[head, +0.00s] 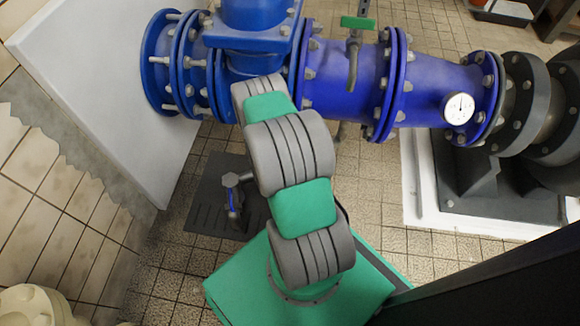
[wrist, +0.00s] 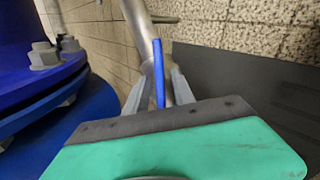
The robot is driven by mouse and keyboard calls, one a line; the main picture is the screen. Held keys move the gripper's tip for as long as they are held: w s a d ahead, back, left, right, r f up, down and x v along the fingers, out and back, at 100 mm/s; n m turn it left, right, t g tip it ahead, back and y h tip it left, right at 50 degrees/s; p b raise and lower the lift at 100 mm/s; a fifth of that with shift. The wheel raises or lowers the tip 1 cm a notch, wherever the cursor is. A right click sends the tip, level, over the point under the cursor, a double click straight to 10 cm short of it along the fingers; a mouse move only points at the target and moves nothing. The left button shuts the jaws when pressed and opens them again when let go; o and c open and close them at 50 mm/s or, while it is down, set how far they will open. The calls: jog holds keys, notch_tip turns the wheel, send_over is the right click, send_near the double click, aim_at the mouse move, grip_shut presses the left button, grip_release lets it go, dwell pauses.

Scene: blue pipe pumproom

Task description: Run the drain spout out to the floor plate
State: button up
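A silver pipe piece with a blue lever (head: 232,196) stands over the dark floor plate (head: 205,205), left of my arm in the head view. It is probably the drain spout. In the wrist view a silver pipe (wrist: 143,35) runs down from the top, with a blue lever (wrist: 158,72) in front of it. My gripper (wrist: 160,82) has its two grey fingers apart, one on each side of the lever. I see gaps beside the lever; whether a finger touches it is unclear. My arm hides the gripper in the head view.
The large blue pipe (head: 345,85) with bolted flanges crosses behind my arm. A green-handled tap (head: 352,65) and a gauge (head: 458,108) are on it. A white panel (head: 100,85) stands at left. A blue flange (wrist: 40,85) is close by in the wrist view.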

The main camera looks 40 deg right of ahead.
jog(key=p+v, duration=0.3)
jog(key=v, duration=0.5)
jog(key=shift+f, duration=0.1)
